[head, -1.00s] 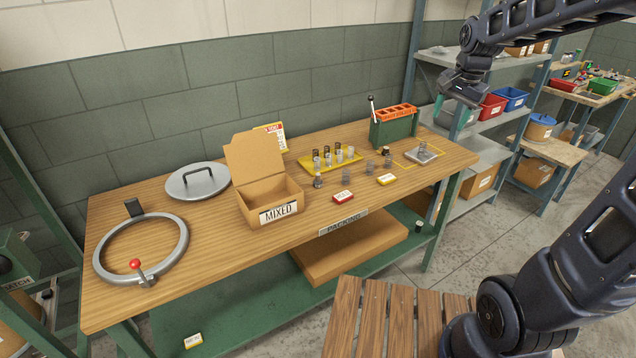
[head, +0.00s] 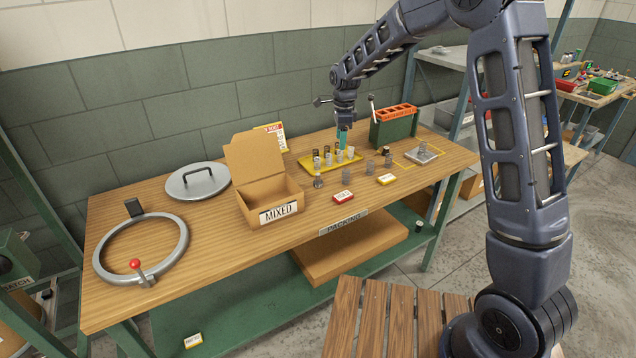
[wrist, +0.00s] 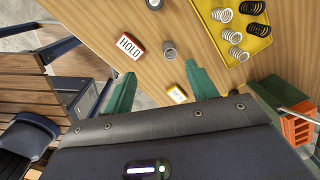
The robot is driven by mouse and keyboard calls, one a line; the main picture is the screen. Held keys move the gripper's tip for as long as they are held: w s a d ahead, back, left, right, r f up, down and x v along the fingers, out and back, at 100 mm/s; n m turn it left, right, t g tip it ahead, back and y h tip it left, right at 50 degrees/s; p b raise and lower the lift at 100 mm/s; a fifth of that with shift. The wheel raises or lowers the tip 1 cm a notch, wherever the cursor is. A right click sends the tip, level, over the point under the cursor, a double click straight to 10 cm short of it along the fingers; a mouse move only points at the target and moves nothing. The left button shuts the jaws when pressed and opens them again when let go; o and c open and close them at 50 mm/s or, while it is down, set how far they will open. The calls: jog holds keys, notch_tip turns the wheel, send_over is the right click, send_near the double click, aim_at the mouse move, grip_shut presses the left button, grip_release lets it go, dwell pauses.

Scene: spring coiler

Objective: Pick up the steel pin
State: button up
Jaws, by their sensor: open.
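My gripper (head: 343,143) is open and empty, its teal fingers over the back right of the yellow spring tray (head: 357,158) in the head view; both fingers also show in the wrist view (wrist: 160,70). Several small grey upright pieces stand in front of the tray, too small to tell apart surely. One is a grey cylinder (head: 346,176), likely the one beyond my fingertips in the wrist view (wrist: 169,50). Another silver piece (head: 318,181) with a wider foot stands at the tray's left. I cannot tell for sure which is the steel pin.
A red HOLD box (head: 343,197) and a yellow box (head: 387,180) lie near the front edge. A green machine with an orange top (head: 394,128) stands behind right. The open MIXED carton (head: 285,193) is left. A grey plate (head: 432,156) lies at right.

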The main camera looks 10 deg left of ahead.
jog(key=m, duration=0.2)
send_over(318, 181)
jog(key=w, duration=0.1)
jog(key=f, duration=0.6)
jog(key=shift+w+f, duration=0.2)
jog(key=shift+f, duration=0.05)
jog(key=f, duration=1)
jog(key=shift+s+a+f, duration=0.1)
jog(key=shift+s+f, duration=0.1)
jog(key=shift+f, duration=0.2)
jog(key=c, duration=1.1)
